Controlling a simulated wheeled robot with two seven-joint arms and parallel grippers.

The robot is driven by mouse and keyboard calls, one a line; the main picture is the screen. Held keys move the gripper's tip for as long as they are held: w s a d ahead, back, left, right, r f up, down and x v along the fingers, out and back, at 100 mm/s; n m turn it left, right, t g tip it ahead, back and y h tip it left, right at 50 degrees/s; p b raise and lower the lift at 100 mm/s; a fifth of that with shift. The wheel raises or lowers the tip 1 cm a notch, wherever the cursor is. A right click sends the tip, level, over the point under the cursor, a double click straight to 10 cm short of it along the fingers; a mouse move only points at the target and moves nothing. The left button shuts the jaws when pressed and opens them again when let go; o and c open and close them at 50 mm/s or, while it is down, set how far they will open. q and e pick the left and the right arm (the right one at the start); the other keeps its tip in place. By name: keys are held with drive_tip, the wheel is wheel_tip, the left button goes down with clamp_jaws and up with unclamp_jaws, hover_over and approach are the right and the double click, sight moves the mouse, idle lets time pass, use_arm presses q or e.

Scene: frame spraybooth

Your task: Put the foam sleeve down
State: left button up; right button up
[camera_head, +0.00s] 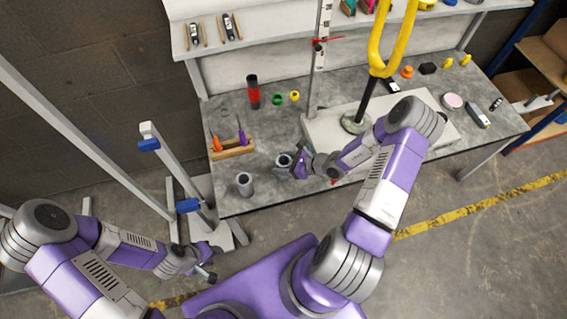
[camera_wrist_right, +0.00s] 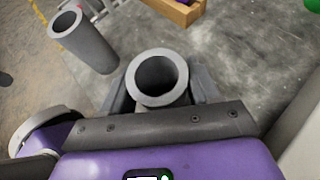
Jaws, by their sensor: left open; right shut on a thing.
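A grey foam sleeve (camera_head: 283,161), a hollow tube, is in my right gripper (camera_head: 291,168) over the front part of the workbench. In the right wrist view the sleeve (camera_wrist_right: 158,79) stands with its open end toward the camera, between the two fingers (camera_wrist_right: 158,98). I cannot tell whether its lower end touches the bench. A second grey sleeve (camera_head: 244,184) stands on the bench to the left, near the front edge; it also shows in the right wrist view (camera_wrist_right: 83,41). My left gripper (camera_head: 205,271) is open and empty, low in front of the bench.
A wooden holder (camera_head: 233,149) with orange and purple tools lies behind the sleeves. A red and black cylinder (camera_head: 253,92) and green and yellow rings stand farther back. A grey upright post (camera_head: 319,60) rises to the right. Bare bench (camera_head: 290,125) lies behind the held sleeve.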

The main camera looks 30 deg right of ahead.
drive_tip(key=shift+f, duration=0.15)
drive_tip(key=o, duration=1.1)
